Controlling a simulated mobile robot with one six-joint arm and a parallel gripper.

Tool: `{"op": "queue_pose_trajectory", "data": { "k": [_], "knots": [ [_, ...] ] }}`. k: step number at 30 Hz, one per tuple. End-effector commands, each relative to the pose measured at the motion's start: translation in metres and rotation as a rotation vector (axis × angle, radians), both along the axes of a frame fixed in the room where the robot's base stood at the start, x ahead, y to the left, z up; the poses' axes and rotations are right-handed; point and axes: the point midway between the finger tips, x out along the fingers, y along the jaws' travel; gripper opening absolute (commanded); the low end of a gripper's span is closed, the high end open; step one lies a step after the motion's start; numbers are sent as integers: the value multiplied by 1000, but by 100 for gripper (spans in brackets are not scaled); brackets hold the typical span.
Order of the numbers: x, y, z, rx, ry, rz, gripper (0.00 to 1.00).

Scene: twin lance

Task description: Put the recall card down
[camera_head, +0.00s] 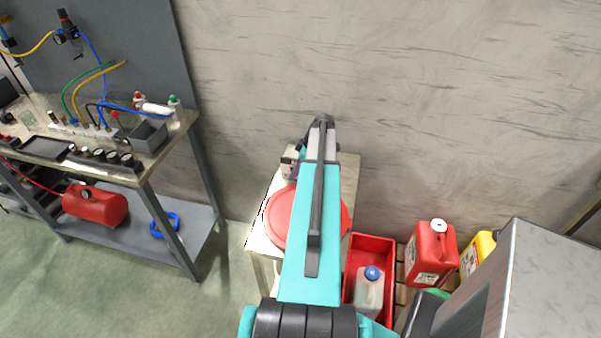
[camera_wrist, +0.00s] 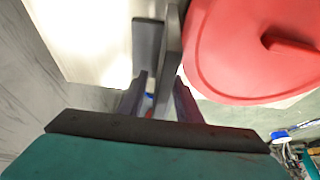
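My gripper (camera_head: 291,160) is over the far left part of a small white-topped stand (camera_head: 258,247), mostly hidden by my arm in the head view. In the wrist view my gripper (camera_wrist: 157,45) shows two grey finger plates close together, with a narrow gap. I cannot tell whether anything is pinched between them. No recall card can be made out clearly in either view. A round red lid-like thing (camera_head: 278,218) with a raised handle lies on the stand beside the gripper. It also shows at right in the wrist view (camera_wrist: 235,60).
A red bin (camera_head: 372,246) holding a blue-capped container (camera_head: 369,290) stands right of the stand. A red canister (camera_head: 430,255) and a yellow one (camera_head: 477,252) are further right. A workbench (camera_head: 105,175) with hoses and a red tank (camera_head: 95,206) is at left. Open floor lies between.

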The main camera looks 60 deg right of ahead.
Motion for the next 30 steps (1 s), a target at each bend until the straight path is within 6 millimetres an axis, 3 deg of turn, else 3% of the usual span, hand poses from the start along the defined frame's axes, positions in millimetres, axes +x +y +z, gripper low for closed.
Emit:
{"op": "queue_pose_trajectory", "data": {
  "k": [23,29,30],
  "knots": [
    [0,0,-3,0,0,0,31],
    [0,0,-3,0,0,0,1],
    [0,0,-3,0,0,0,0]
  ]
}}
